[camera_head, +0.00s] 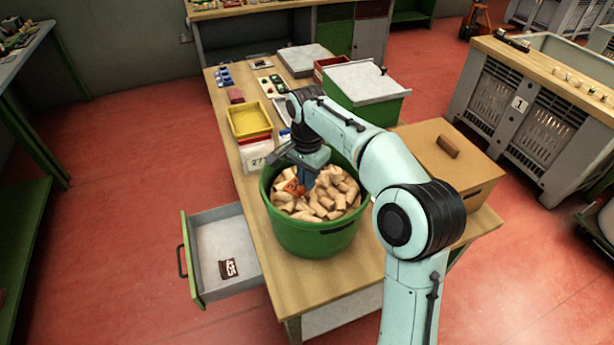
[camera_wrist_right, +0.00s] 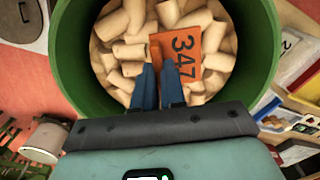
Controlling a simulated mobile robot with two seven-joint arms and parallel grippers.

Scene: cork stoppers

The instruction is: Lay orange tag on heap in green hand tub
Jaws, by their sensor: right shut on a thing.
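The green hand tub (camera_head: 312,240) stands on the wooden table and holds a heap of cork stoppers (camera_head: 328,203). In the right wrist view the tub's green wall (camera_wrist_right: 262,45) rings the corks (camera_wrist_right: 125,55). The orange tag (camera_head: 293,187) is at the left part of the heap. In the right wrist view the tag (camera_wrist_right: 190,45) shows the number 347. My right gripper (camera_head: 302,182) reaches down into the tub, and its blue fingers (camera_wrist_right: 170,80) are shut on the tag's near edge. I cannot tell whether the tag touches the corks. My left gripper is not in view.
An open drawer (camera_head: 228,240) with a dark tag marked 425 (camera_head: 229,268) juts out left of the tub. A wooden box (camera_head: 430,150) stands to the right. A yellow tray (camera_head: 249,120) and a lidded green crate (camera_head: 364,100) stand behind.

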